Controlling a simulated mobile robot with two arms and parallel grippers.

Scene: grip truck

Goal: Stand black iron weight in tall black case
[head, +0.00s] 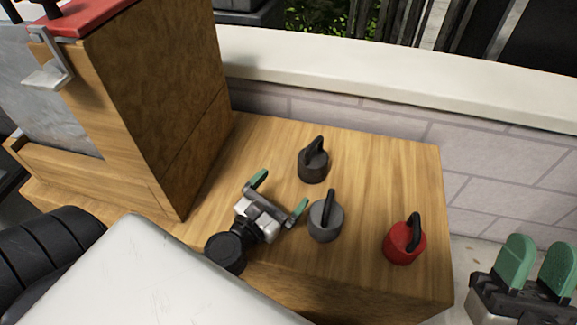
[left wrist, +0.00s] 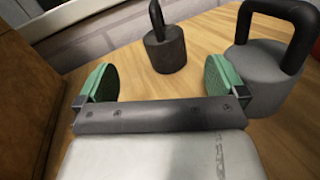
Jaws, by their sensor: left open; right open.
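The black iron weight (head: 313,168), a short cylinder with a loop handle, stands upright on the wooden table (head: 385,165). It also shows in the left wrist view (left wrist: 166,55), beyond the gap between my fingertips. My left gripper (head: 280,194) is open and empty above the table, apart from the weight and to its lower left in the head view. Its green fingers also show in the left wrist view (left wrist: 160,80). My right gripper (head: 541,265) is open and empty, off the table's right end. I cannot make out the tall black case for certain.
A grey weight (head: 326,221) stands close to my left gripper's right finger. A red weight (head: 404,244) stands near the table's right end. A tall wooden cabinet (head: 165,90) rises on the left. A low wall (head: 400,88) runs behind the table.

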